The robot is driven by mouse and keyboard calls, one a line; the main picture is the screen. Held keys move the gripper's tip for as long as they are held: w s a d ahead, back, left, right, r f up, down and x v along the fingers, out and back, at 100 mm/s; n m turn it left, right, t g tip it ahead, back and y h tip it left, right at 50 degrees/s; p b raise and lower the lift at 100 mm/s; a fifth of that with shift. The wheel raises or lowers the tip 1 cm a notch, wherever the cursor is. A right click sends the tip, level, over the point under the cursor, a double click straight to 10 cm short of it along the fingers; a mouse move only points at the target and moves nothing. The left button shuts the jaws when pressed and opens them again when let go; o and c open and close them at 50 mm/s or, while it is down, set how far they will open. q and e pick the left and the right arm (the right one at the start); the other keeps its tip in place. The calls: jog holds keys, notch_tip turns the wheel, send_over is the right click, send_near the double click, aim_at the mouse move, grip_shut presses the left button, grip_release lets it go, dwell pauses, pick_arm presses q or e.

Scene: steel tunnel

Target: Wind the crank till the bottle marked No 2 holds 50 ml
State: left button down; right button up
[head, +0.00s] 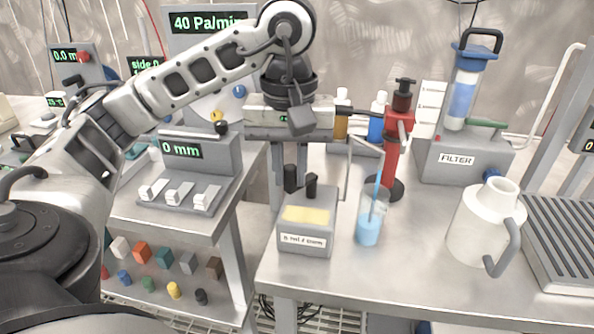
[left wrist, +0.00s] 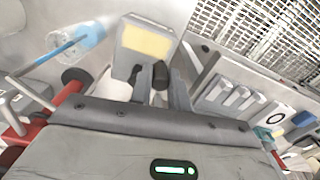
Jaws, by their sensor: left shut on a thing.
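A grey box (head: 305,240) with a cream panel and a label that seems to give ml per turn stands near the bench's front edge. It also shows in the left wrist view (left wrist: 146,43). My left gripper (head: 301,183) points down at the box's top. Its fingers are shut on a small dark part there, which looks like the crank's knob (left wrist: 160,76); the crank arm is mostly hidden. A clear vessel (head: 369,222) with blue liquid and a blue tube stands right of the box. I cannot read a No 2 mark on any bottle. My right gripper is not in view.
An amber bottle (head: 341,127) and a blue bottle (head: 377,122) stand behind. A red stand (head: 392,150), a filter unit (head: 465,160) and a white jug (head: 485,225) are to the right. A switch console (head: 185,165) is left. Bare bench lies right of the vessel.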

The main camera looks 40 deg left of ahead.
pick_arm(q)
jog(key=m, duration=0.2)
jog(key=a+m, duration=0.2)
jog(key=m, duration=0.1)
jog(key=shift+w+r+m, duration=0.1)
jog(key=shift+w+m, duration=0.2)
jog(key=shift+w, duration=0.1)
jog(key=m, duration=0.2)
jog(key=w+a+m, duration=0.1)
jog(key=m, duration=0.1)
jog(key=shift+w+a+m, duration=0.15)
jog(key=shift+m, duration=0.25)
jog(key=c, duration=1.3)
grip_release()
